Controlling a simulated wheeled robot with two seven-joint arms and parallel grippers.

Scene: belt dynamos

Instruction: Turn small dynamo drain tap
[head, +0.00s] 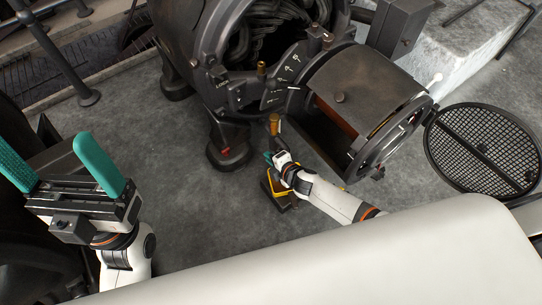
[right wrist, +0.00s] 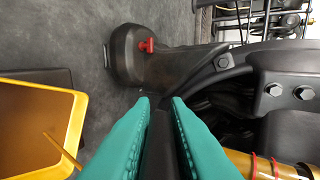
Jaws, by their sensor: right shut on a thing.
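The small dynamo (head: 345,85) is a dark cylinder with a wheel-like open end, right of the large dynamo (head: 215,50). My right gripper (head: 269,157) is low beside its near left side. In the right wrist view its teal fingers (right wrist: 161,100) are shut on a narrow dark part (right wrist: 159,140); I cannot tell whether this is the drain tap. A red tap (head: 225,151) sits on the large dynamo's foot, apart from the fingers, and shows in the right wrist view (right wrist: 147,45). My left gripper (head: 50,155) is open and empty at the left.
A yellow-rimmed tray (head: 284,202) stands on the floor under my right wrist; its rim also shows in the right wrist view (right wrist: 76,125). A round mesh cover (head: 485,148) is at the right. Grey floor (head: 185,200) is clear between my arms.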

